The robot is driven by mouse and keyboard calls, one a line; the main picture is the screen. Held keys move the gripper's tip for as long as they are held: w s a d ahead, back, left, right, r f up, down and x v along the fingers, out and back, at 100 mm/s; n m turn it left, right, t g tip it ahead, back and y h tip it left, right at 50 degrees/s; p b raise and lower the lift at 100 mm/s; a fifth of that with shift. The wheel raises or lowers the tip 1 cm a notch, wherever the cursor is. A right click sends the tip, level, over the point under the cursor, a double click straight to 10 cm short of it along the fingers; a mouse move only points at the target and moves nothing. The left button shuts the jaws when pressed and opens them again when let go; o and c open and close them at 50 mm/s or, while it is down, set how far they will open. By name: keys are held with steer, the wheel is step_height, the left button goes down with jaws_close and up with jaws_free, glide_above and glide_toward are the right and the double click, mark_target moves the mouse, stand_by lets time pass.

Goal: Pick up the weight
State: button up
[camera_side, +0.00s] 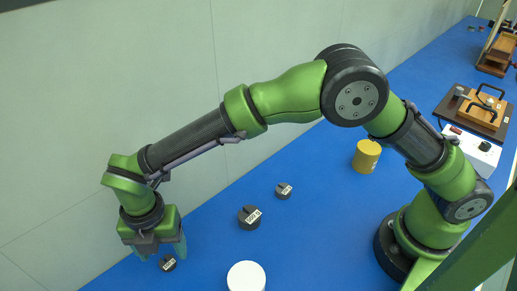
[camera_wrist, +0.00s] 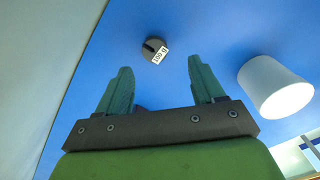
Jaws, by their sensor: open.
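Several dark grey slotted weights with white labels stand on the blue bench. In the side view, one small weight (camera_side: 167,264) is just below my gripper (camera_side: 159,252), close to its fingertips. A larger weight (camera_side: 249,218), whose label seems to read 500 g, and a smaller one (camera_side: 284,191) stand to its right. In the wrist view, a weight labelled 100 g (camera_wrist: 152,47) lies beyond the fingertips, in line with the gap between them. My gripper (camera_wrist: 158,64) is open, with nothing between its fingertips.
A white cylinder (camera_side: 246,277) stands to the right of my gripper; it also shows in the wrist view (camera_wrist: 275,88). A yellow cylinder (camera_side: 366,156) stands near my base. A wall (camera_side: 90,90) runs along the bench's left side. Equipment (camera_side: 470,106) sits at the right.

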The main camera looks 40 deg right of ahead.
mark_target(166, 263)
steer(key=f, duration=0.5)
steer(key=shift+w+a, duration=0.15)
steer(key=shift+w, duration=0.2)
steer(key=shift+r, duration=0.1)
steer(key=c, duration=1.2)
